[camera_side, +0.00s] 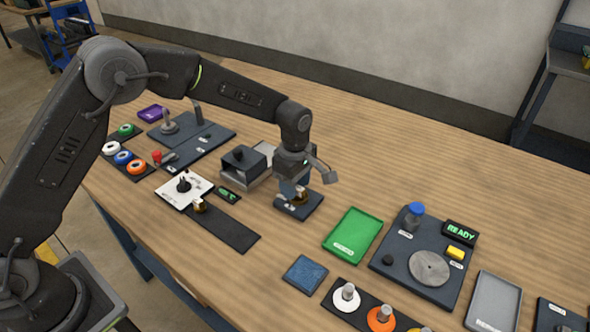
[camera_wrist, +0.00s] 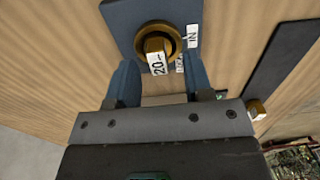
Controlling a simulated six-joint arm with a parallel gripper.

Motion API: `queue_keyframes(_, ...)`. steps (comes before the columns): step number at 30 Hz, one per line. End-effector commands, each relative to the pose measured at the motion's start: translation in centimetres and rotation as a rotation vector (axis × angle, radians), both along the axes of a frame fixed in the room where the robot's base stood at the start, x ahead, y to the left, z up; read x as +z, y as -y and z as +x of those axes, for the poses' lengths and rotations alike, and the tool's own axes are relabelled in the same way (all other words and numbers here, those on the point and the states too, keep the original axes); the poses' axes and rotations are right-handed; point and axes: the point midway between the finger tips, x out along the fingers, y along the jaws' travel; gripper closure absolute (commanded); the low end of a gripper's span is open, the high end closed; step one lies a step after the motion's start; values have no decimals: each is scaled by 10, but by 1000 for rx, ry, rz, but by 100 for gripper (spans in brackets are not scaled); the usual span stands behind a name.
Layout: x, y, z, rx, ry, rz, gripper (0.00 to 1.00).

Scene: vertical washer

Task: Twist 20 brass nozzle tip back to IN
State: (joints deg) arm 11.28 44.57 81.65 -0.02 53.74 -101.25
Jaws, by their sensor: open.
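The brass nozzle tip (camera_wrist: 155,45), with a white "20" label, sits in a round brass ring on a dark blue-grey plate (camera_wrist: 118,20). A white "IN" label (camera_wrist: 192,36) is on the plate to the right of the ring, and another partly hidden label lies below it. In the side view the nozzle tip (camera_side: 301,194) shows under my gripper, on the small dark plate (camera_side: 312,206). My gripper (camera_wrist: 160,75) is open, its two blue fingers apart and pointing toward the nozzle. I cannot tell from these views whether the fingers touch it.
Another brass piece (camera_side: 199,205) stands by a white plate (camera_side: 172,192) and a long dark strip (camera_side: 228,228) to the left. A green tray (camera_side: 354,235) lies to the right. Open wood lies behind my gripper.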

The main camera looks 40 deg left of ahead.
Motion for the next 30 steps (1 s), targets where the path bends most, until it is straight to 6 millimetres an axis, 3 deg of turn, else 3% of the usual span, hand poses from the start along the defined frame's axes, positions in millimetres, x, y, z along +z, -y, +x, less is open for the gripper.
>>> queue_keyframes(11, -7, 0, 0, 0, -1, 0, 53)
queue_keyframes(26, -6, 0, 0, 0, 0, 0, 99)
queue_keyframes(30, -6, 0, 0, 0, 0, 0, 100)
